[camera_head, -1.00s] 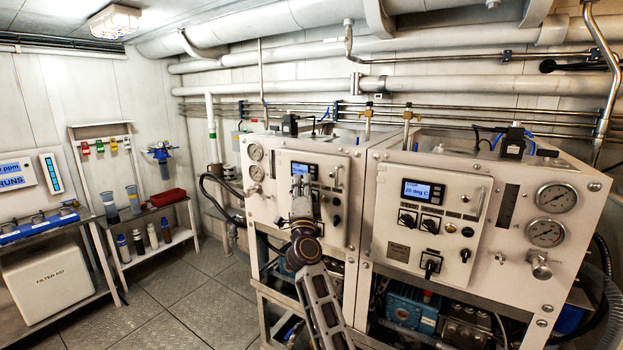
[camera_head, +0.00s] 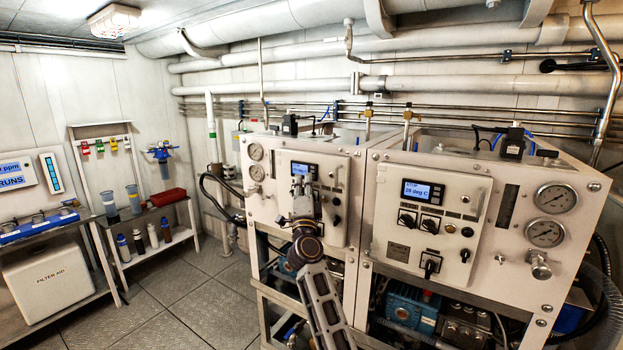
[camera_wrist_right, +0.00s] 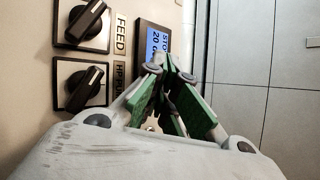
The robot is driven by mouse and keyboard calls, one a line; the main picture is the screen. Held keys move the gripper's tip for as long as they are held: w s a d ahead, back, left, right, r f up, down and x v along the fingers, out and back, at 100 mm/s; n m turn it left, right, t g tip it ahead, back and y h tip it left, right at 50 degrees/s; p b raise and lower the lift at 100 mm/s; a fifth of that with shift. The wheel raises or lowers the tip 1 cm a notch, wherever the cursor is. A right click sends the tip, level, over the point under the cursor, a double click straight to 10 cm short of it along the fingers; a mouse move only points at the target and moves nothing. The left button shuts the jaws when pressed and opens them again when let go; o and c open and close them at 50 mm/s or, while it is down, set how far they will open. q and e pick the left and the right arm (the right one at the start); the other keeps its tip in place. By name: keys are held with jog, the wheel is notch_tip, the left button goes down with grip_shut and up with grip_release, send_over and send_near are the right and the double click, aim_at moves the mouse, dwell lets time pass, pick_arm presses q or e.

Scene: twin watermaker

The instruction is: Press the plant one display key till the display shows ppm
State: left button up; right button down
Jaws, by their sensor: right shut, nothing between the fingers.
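The left machine's control panel (camera_head: 322,190) carries a small display (camera_head: 305,168), partly covered by my right gripper (camera_head: 299,184). In the right wrist view this display (camera_wrist_right: 157,41) is lit blue and reads "STOP" and a value starting with 20, with the rest covered. My right gripper (camera_wrist_right: 172,72) is shut and empty, its tips right at the display's edge. I cannot tell if they touch the panel. The display key is not visible, and the fingers cover that area. My left gripper is not in view.
Dark knobs (camera_wrist_right: 87,22) labelled FEED and HP sit beside the display. The right machine has its own panel with a lit display (camera_head: 423,191) in deg C and two gauges (camera_head: 556,198). Shelves with bottles (camera_head: 153,235) stand at left. The floor (camera_head: 190,300) there is clear.

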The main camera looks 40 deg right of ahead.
pick_arm(q)
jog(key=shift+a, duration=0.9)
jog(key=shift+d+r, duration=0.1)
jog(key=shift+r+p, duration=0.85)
jog(key=shift+p, duration=0.05)
pick_arm(e)
jog(key=s+a, duration=0.2)
jog(key=a, duration=0.4)
jog(key=shift+s, duration=0.25)
dwell(0.3)
